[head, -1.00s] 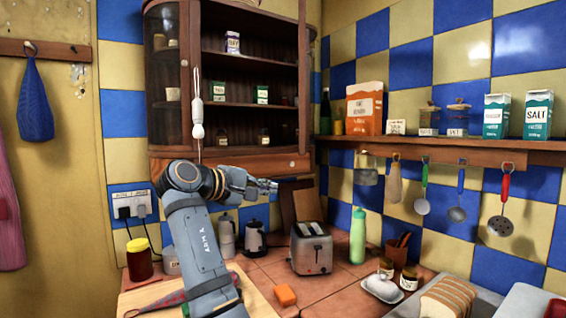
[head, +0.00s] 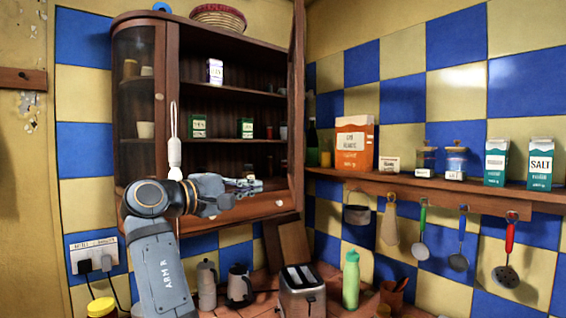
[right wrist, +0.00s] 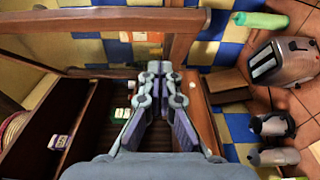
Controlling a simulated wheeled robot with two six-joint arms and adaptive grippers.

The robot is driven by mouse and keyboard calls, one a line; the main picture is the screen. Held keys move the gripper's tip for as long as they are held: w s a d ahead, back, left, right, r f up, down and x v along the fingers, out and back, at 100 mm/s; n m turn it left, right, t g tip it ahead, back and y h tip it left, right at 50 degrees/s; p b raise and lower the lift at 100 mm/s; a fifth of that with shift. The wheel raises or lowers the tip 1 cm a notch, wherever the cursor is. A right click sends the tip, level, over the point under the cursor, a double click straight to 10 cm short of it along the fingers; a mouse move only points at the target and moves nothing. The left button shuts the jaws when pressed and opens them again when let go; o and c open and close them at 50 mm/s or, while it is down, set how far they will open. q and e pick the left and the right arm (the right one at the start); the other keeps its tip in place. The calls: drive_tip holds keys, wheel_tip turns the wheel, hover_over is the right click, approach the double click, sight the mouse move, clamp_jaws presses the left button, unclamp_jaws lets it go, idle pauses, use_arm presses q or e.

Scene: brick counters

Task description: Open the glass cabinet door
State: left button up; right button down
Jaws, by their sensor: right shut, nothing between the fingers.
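The dark wooden cabinet (head: 222,22) hangs on the wall. Its glass door (head: 297,90) stands swung out at the cabinet's right side, seen nearly edge-on, so its pane hardly shows. The shelves behind are uncovered. In the right wrist view the door's wooden frame (right wrist: 100,19) crosses the top, beyond my fingertips. My right gripper (head: 252,187) is shut and empty in front of the cabinet's lower part; it also shows in the right wrist view (right wrist: 160,70). It looks apart from the door. My left gripper is not in view.
A white cord pull (head: 174,140) hangs in front of the cabinet. A wall shelf (head: 440,190) with boxes, jars and hanging utensils runs along the right.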

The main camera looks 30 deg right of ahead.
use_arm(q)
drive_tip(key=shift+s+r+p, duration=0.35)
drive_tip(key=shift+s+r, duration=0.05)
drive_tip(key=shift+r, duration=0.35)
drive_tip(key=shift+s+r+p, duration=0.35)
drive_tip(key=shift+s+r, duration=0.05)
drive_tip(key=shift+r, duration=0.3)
use_arm(e)
drive_tip(key=s+d, duration=0.1)
drive_tip(key=d, duration=0.7)
drive_tip(key=shift+s+d, duration=0.15)
drive_tip(key=shift+s, duration=0.05)
